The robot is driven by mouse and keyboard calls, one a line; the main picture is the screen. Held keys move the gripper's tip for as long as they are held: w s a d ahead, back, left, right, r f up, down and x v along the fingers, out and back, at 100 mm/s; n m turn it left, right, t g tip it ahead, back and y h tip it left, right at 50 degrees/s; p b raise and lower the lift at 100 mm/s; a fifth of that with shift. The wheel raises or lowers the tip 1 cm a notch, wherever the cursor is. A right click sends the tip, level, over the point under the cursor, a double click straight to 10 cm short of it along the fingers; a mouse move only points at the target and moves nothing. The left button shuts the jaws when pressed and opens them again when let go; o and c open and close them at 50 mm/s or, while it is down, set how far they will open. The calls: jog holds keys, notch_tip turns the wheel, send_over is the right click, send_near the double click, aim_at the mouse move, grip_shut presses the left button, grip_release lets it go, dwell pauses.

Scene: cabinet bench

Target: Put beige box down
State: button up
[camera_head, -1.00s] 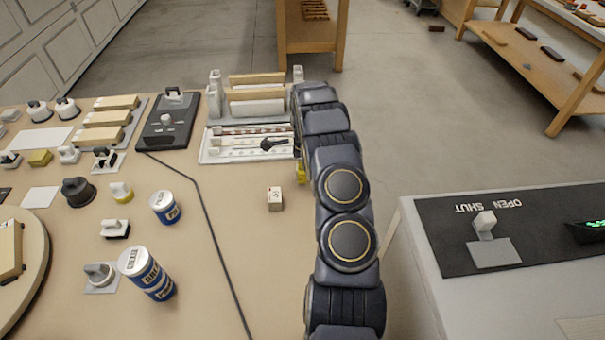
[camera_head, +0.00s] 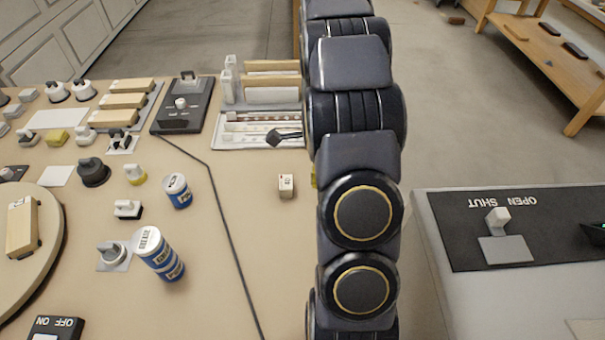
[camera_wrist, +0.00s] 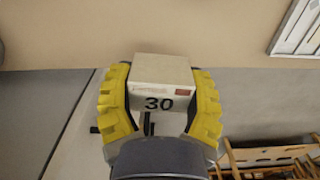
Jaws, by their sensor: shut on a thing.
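The beige box (camera_wrist: 160,97), marked with a black 30 and a small red label, is held between the two yellow fingers of my gripper (camera_wrist: 160,78) in the wrist view. The fingers press on its left and right sides. In the head view my arm hides the held box and most of the gripper; only a sliver of yellow shows at the arm's left edge. The bench top (camera_wrist: 120,30) fills the upper part of the wrist view, with grey floor below it. Whether the box touches the bench cannot be told.
A small pale block (camera_head: 286,187) stands on the bench just left of my arm. A blue-and-white grease can (camera_head: 158,255) and a smaller can (camera_head: 177,191) stand further left. A dark cable (camera_head: 222,225) crosses the bench. Bare bench lies around the block.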

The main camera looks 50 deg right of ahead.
jog(key=shift+s+a+r, duration=0.15)
jog(key=shift+r, duration=0.5)
notch_tip(320, 180, up, 4)
jog(key=shift+r, duration=0.25)
jog(key=w+a+n, duration=0.3)
jog(key=a, duration=0.7)
jog(key=w+a+n, duration=0.4)
jog(key=a, duration=0.5)
jog(key=w+a+n, duration=0.3)
jog(key=a, duration=0.7)
jog(key=s+a+n, duration=0.5)
jog(key=s+a, duration=0.2)
jog(key=a, duration=0.5)
jog(key=s+a+n, duration=0.4)
jog(key=s+a, duration=0.2)
jog(key=a, duration=0.7)
jog(key=f, duration=1.8)
jog(key=shift+d+f, duration=0.2)
jog(key=shift+d, duration=0.05)
